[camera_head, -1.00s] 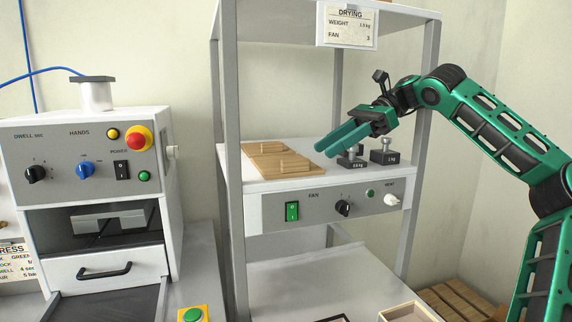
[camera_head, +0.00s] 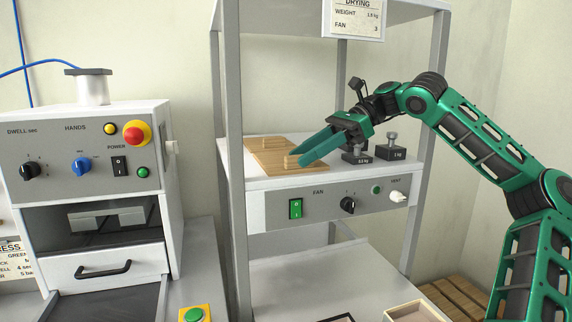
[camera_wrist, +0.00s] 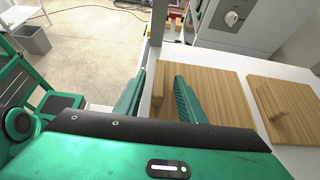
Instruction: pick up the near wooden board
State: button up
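The near wooden board (camera_head: 283,167) lies flat at the front of the drying rack's middle shelf, with a raised wooden bar handle (camera_head: 298,161) on it. My gripper (camera_head: 308,154) is open and empty, reaching in from the right over the board's right end. In the wrist view my gripper (camera_wrist: 157,97) has one finger overlapping the near board and the other beyond the shelf's front edge. Finger height above the board is unclear.
A second wooden board (camera_head: 262,146) lies behind. Two dark weights (camera_head: 357,157) (camera_head: 391,150) stand close by my gripper. Rack posts (camera_head: 232,160) flank the shelf, and a fan control panel (camera_head: 330,205) runs below it. A press machine (camera_head: 80,160) stands left.

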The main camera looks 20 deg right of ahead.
grip_shut()
jog(key=shift+r, duration=0.1)
